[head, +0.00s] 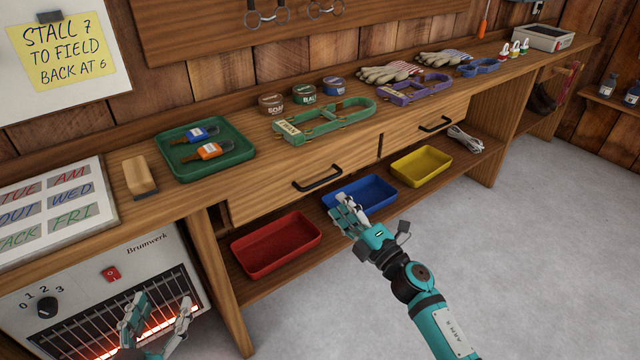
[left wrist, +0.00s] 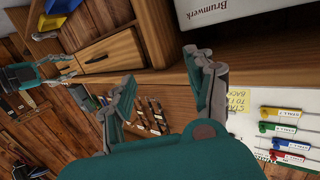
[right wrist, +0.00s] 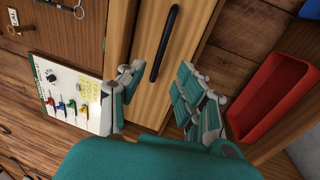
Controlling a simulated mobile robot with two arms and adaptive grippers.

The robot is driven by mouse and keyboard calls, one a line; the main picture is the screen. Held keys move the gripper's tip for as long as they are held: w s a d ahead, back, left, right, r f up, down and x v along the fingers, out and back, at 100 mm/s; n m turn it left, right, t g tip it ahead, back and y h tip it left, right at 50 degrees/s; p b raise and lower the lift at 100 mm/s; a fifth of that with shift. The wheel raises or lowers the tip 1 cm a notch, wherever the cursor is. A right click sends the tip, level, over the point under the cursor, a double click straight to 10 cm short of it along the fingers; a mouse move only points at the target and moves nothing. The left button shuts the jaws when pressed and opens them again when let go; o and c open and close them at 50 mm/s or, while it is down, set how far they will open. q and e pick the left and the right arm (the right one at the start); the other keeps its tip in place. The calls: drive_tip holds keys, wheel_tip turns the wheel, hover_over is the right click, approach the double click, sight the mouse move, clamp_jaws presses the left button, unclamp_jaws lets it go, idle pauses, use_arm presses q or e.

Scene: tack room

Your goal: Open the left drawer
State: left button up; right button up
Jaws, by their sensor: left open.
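The left drawer (head: 275,194) is a wooden front under the bench top and looks shut, flush with the bench. Its dark bar handle (head: 317,179) also shows in the right wrist view (right wrist: 163,45). My right gripper (head: 342,208) is open and empty, below and slightly right of that handle in the head view. In the right wrist view its open fingers (right wrist: 158,72) face the drawer front, with the handle's near end between them; I see no contact. My left gripper (head: 160,312) is open and empty in front of the heater; its spread fingers show in the left wrist view (left wrist: 160,75).
The right drawer handle (head: 435,124) is further along. Red (head: 275,245), blue (head: 362,193) and yellow (head: 421,166) trays sit on the shelf below. The heater (head: 110,290) glows at lower left. A green tray (head: 205,151) and tack lie on the bench. The floor at right is clear.

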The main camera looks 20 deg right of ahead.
sight(320, 181)
use_arm(q)
drive_tip(key=shift+w+d+r+t+h+b, duration=0.1)
drive_tip(key=shift+d+r+t+h+b, duration=0.15)
drive_tip(key=shift+r+t, duration=0.65)
drive_tip(key=shift+w+d+r+t+h+b, duration=0.15)
drive_tip(key=shift+r+t, duration=0.25)
drive_tip(key=shift+r, duration=0.85)
use_arm(e)
drive_tip(key=shift+x, duration=4.55)
drive_tip(key=shift+f, duration=0.1)
clamp_jaws()
